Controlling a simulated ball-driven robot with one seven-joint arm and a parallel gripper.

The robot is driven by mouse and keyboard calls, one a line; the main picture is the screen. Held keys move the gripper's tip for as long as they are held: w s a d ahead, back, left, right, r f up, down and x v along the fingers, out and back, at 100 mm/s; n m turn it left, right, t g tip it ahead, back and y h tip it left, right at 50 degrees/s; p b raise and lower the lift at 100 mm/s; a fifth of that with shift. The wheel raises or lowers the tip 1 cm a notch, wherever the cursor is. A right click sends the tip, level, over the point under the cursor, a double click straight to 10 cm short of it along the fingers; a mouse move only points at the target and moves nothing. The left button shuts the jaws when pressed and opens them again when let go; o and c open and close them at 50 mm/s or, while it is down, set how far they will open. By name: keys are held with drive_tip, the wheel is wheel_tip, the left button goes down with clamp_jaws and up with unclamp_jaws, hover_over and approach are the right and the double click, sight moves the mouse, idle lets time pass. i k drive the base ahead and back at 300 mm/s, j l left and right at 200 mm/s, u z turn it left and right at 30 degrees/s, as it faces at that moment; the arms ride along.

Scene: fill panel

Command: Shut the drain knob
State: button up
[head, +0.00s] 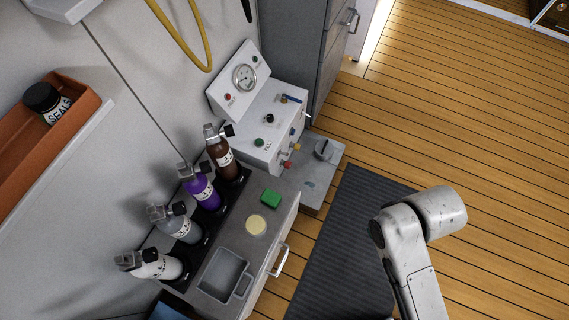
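The fill panel (262,128) is a white sloped console on the grey counter, with a round pressure gauge (244,78) on its raised back. Its top carries a black knob (269,118), a green knob (259,142) and a small blue and brass lever (289,99). A red knob (286,165) and a yellow fitting (296,147) stick out at its front edge. The labels are too small to read, so I cannot tell which one is the drain knob or how it is set. My gripper is not in view; only white links of my arm show at the lower right.
Several cylinders (203,190) stand in a black rack along the wall. A green block (271,197), a pale disc (256,225) and a grey tray (222,272) lie on the counter. A low grey platform (322,170) adjoins the panel. A dark mat (350,240) and open plank floor lie to the right.

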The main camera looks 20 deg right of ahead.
sight(287, 165)
drive_tip(key=i+l+u, duration=0.3)
drive_tip(key=i+l, duration=0.35)
drive_tip(key=l, duration=0.15)
